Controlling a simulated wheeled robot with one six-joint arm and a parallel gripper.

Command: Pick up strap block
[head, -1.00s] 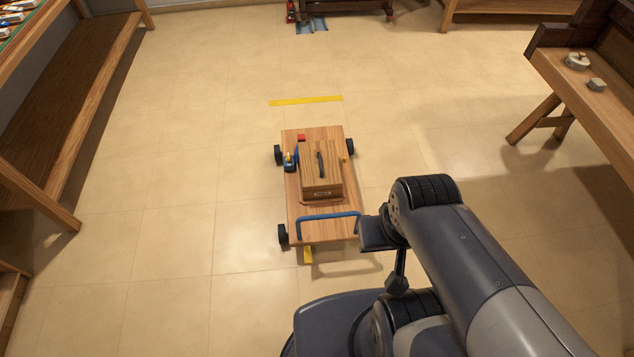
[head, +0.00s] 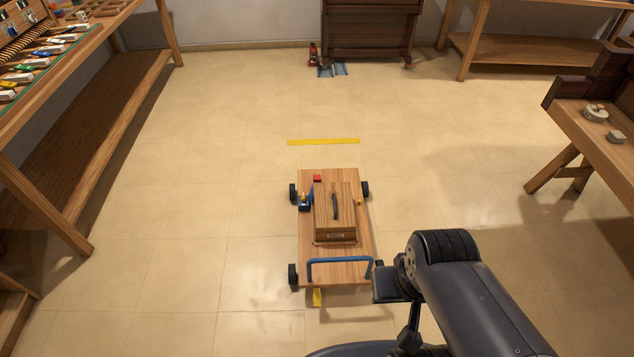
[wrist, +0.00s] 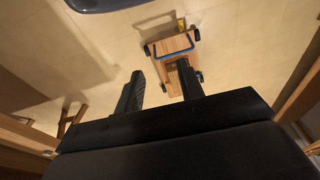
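No part is clearly recognisable as the strap block. A wooden cart (head: 348,273) with black wheels and a blue handle stands on the floor ahead; it also shows in the wrist view (wrist: 173,45). On it rests a wooden box (head: 327,222) with a dark strap-like handle (head: 335,206) on top. A small red block (head: 317,178) lies at the cart's far edge, and a blue item with yellow (head: 304,201) is at its left side. My gripper (wrist: 160,68) is open and empty, its two dark fingers apart, with the cart well beyond them.
A yellow floor strip (head: 323,142) lies beyond the cart. A workbench (head: 45,75) with colourful parts runs along the left. A dark wooden piano-like cabinet (head: 370,30) stands at the back. A bench (head: 580,120) with grey pieces is at right. Floor around the cart is clear.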

